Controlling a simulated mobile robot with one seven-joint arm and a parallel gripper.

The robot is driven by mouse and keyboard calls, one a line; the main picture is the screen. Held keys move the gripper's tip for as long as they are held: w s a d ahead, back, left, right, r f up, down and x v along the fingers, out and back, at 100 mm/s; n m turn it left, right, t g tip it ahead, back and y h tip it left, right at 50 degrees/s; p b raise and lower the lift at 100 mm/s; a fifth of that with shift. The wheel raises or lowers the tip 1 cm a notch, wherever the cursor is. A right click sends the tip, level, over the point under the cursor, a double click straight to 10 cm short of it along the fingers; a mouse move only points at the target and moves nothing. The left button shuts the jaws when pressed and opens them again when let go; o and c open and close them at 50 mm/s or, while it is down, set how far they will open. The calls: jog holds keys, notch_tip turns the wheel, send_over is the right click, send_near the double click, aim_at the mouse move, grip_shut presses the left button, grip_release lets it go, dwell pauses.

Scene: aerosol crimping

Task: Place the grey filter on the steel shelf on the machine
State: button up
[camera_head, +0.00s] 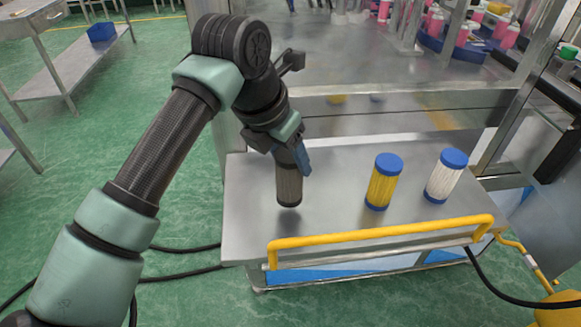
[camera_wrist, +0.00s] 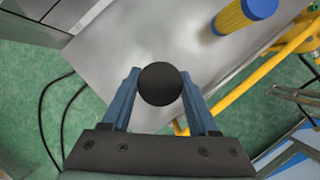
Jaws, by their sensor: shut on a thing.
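The grey filter (camera_head: 289,187) is upright, with a pleated body and a dark end. My gripper (camera_head: 297,160) is shut on its upper part, over the left side of the steel cart top. In the wrist view the dark round top of the grey filter (camera_wrist: 160,84) sits between the blue fingers of my gripper (camera_wrist: 160,88). A dark patch shows on the steel just below the filter; I cannot tell whether its base touches. The machine (camera_head: 400,75) with its steel surface stands behind the cart.
A yellow filter with blue caps (camera_head: 383,183) and a white filter with blue caps (camera_head: 445,177) stand to the right on the cart top (camera_head: 330,225). A yellow handle (camera_head: 380,237) runs along the cart's front edge. Pink cans (camera_head: 462,35) stand on the machine. Black cables lie on the green floor.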

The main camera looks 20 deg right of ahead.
jog(key=shift+f, duration=1.45)
jog(key=shift+f, duration=0.1)
jog(key=shift+f, duration=0.2)
jog(key=o, duration=1.4)
jog(key=shift+r, duration=0.1)
